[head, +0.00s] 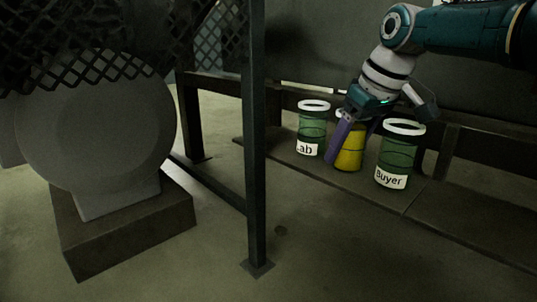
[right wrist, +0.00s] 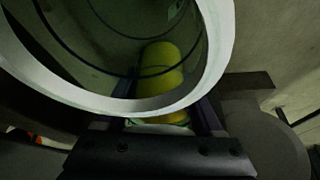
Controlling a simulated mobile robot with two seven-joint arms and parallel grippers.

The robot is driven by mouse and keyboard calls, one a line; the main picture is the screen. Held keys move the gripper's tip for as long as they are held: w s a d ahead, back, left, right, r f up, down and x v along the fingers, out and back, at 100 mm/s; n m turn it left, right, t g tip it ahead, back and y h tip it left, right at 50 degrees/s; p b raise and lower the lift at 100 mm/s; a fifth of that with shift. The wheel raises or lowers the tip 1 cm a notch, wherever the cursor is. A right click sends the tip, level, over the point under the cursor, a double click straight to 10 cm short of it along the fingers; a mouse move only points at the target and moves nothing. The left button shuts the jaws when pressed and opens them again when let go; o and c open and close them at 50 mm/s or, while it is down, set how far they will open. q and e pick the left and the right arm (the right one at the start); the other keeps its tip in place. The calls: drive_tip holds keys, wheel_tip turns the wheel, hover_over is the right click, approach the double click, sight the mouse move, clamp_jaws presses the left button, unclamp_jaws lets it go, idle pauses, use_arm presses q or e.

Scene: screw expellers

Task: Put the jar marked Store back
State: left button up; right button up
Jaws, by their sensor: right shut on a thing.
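A jar with yellow contents (head: 351,155) stands upright between two green jars at the low shelf (head: 405,208); its label is not in sight, and its top is mostly hidden by my gripper. My right gripper (head: 350,138) comes down from above and is shut on this yellow jar, with a purple finger on its left side. The jar marked Lab (head: 312,133) stands to the left, and the jar marked Buyer (head: 396,160) close to the right. In the right wrist view the yellow jar (right wrist: 160,75) shows through clear glass behind a large white rim (right wrist: 225,45). My left gripper is not in view.
A dark upright post (head: 256,150) stands left of the jars. A large round grey machine housing (head: 95,140) on a block and black mesh (head: 90,40) fill the left. Dark rails run behind the shelf. The floor in front is clear.

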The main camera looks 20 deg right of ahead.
drive_tip(key=shift+r, duration=0.1)
drive_tip(key=shift+f, duration=0.2)
drive_tip(key=o, duration=1.6)
drive_tip(key=shift+c, duration=0.2)
drive_tip(key=shift+r, duration=0.25)
drive_tip(key=p+v, duration=1.2)
drive_tip(key=p, duration=0.2)
drive_tip(key=shift+d, duration=0.1)
